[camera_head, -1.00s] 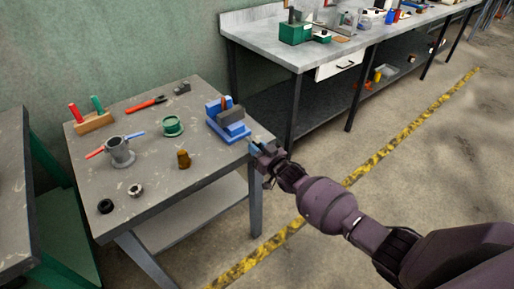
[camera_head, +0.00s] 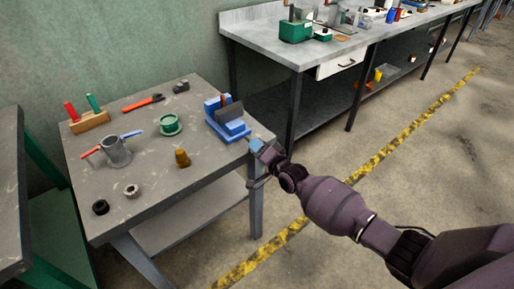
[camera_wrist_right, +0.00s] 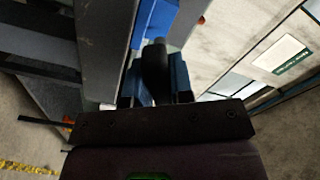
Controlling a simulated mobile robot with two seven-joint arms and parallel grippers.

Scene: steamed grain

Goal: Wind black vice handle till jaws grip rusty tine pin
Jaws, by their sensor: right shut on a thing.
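The blue vice (camera_head: 212,106) stands at the right end of the small grey workbench, with a dark grey jaw block (camera_head: 229,111) on top. A thin rusty-brown pin (camera_head: 223,98) shows upright by the jaw block, mostly hidden; I cannot tell if the jaws touch it. My right gripper (camera_head: 258,147) is at the vice's near right end, beyond the bench edge. In the right wrist view its blue fingers (camera_wrist_right: 155,88) are shut on the black handle (camera_wrist_right: 155,62), with the blue vice body (camera_wrist_right: 153,20) beyond. The handle is hidden in the head view. My left gripper is not in view.
On the bench (camera_head: 150,195) are a grey cup-shaped holder (camera_head: 116,154), a green spool (camera_head: 171,126), a brown cylinder (camera_head: 182,158), two small rings, a wooden rack (camera_head: 90,121) and a red-handled tool (camera_head: 145,103). A longer workbench (camera_head: 290,57) stands behind to the right.

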